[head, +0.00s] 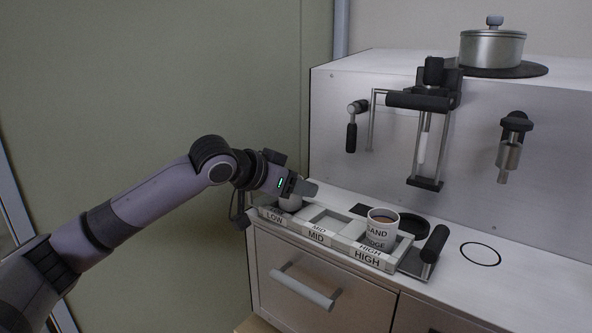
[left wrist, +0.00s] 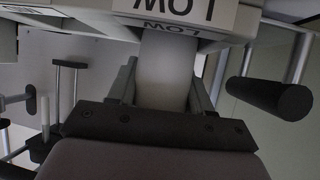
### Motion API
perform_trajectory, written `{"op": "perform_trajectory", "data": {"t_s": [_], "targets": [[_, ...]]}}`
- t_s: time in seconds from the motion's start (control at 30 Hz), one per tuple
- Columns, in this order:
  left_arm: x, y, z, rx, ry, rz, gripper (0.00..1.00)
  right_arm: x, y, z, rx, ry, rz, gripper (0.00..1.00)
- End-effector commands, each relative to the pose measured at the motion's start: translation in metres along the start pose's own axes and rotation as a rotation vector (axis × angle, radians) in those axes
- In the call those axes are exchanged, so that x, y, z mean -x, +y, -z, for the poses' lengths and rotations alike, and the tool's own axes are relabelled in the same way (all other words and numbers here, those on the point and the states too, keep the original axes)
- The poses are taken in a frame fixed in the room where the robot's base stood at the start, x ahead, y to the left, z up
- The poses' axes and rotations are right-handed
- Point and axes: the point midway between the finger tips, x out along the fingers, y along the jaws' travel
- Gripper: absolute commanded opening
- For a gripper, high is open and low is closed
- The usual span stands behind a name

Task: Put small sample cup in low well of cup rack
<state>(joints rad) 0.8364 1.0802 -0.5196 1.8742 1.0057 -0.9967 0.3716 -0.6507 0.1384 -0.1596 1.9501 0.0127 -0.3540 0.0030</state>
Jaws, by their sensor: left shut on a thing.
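The cup rack (head: 330,245) stands on the counter with wells labelled LOW, MID and HIGH. My left gripper (head: 304,188) is at the LOW well, shut on the small sample cup (head: 290,203). The pale cup also shows between the fingers in the left wrist view (left wrist: 163,72), beside the upside-down LOW label (left wrist: 178,10). The cup is at the LOW well, partly hidden by my gripper; I cannot tell whether its base rests on the well's floor. The MID well looks empty. My right gripper is not in view.
A larger labelled cup (head: 381,230) with brown contents stands in the HIGH well. A black-handled tool (head: 432,246) lies right of the rack. The analyser (head: 475,150) rises behind, with a lidded pot (head: 492,48) on top. A drawer handle (head: 303,287) sticks out below.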

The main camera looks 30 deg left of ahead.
Motion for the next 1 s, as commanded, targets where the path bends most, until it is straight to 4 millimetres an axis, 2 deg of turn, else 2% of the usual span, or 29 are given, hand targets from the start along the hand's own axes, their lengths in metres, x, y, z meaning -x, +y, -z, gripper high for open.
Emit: {"op": "perform_trajectory", "data": {"t_s": [0.1, 0.5, 0.53, 0.6, 1.0], "targets": [[-0.0035, 0.0001, -0.0069, 0.0, 0.001, -0.001, 0.13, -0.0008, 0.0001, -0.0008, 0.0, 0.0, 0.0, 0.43], [-0.0052, 0.0, -0.0098, 0.001, 0.001, -0.001, 0.13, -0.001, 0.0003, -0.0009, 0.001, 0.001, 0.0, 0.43], [-0.005, 0.0, -0.0094, 0.001, 0.001, -0.001, 0.59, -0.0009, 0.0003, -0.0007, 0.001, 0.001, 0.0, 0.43], [-0.005, 0.0, -0.0093, 0.001, 0.001, -0.001, 0.75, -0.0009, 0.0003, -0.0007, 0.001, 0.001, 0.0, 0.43], [0.0003, -0.0008, -0.0069, 0.0, 0.002, 0.001, 0.75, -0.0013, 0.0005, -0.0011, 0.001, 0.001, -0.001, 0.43]]}}
